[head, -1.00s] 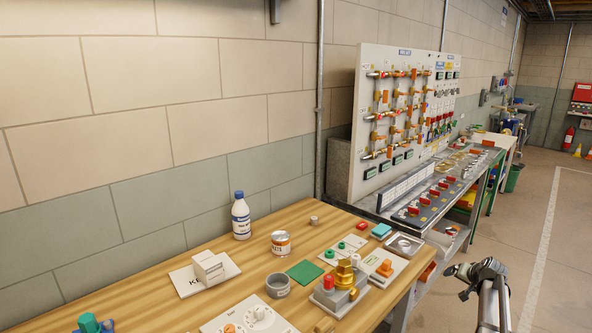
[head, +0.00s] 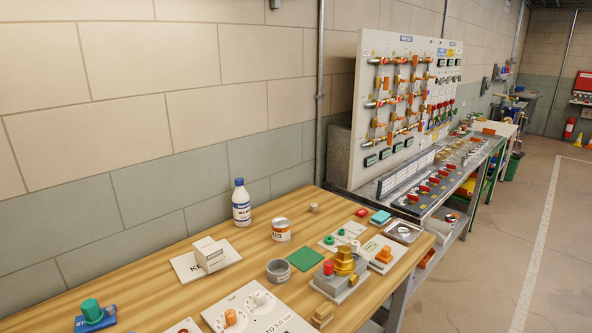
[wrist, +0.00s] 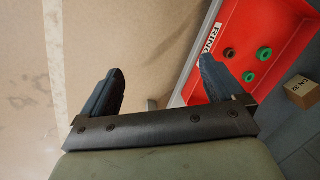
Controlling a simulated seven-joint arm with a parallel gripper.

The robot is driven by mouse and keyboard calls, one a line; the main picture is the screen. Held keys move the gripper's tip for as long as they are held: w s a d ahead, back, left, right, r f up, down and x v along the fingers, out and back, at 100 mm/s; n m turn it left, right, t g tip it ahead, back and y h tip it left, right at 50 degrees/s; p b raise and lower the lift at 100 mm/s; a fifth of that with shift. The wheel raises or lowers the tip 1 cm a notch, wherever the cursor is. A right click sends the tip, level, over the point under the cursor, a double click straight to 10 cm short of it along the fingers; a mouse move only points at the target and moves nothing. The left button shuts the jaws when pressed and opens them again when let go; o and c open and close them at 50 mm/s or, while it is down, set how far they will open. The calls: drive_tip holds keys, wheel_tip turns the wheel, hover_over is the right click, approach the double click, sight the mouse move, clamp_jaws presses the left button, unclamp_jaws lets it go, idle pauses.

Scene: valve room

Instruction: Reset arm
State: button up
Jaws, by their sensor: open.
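My gripper (wrist: 162,85) shows in the wrist view, its two dark fingers spread apart with nothing between them. Below the fingers in that view are a tan floor and the edge of a red tray (wrist: 222,68), which lies to the right and is apart from the fingers. The arm and gripper are not in the head view now.
A wooden bench (head: 150,262) holds a white bottle (head: 241,205), a can (head: 281,230), a grey cup (head: 279,271) and a yellow-and-red fixture (head: 341,272). A valve panel (head: 366,65) stands behind. In the wrist view, green rings (wrist: 264,53) lie in the tray beside a small box (wrist: 301,92).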

drive_tip(key=s+a+f+n+g, duration=0.1)
drive_tip(key=s+a+g, duration=0.1)
drive_tip(key=s, duration=0.7)
drive_tip(key=s+a+f+n+g+h, duration=0.1)
drive_tip(key=s+a, duration=0.3)
drive_tip(key=s, duration=0.6)
drive_tip(key=s+a+f+n+g, duration=0.1)
drive_tip(key=s+a+f+g, duration=0.1)
drive_tip(key=s, duration=0.8)
drive_tip(key=shift+a+f+g+h, duration=0.4)
drive_tip(key=shift+g, duration=0.2)
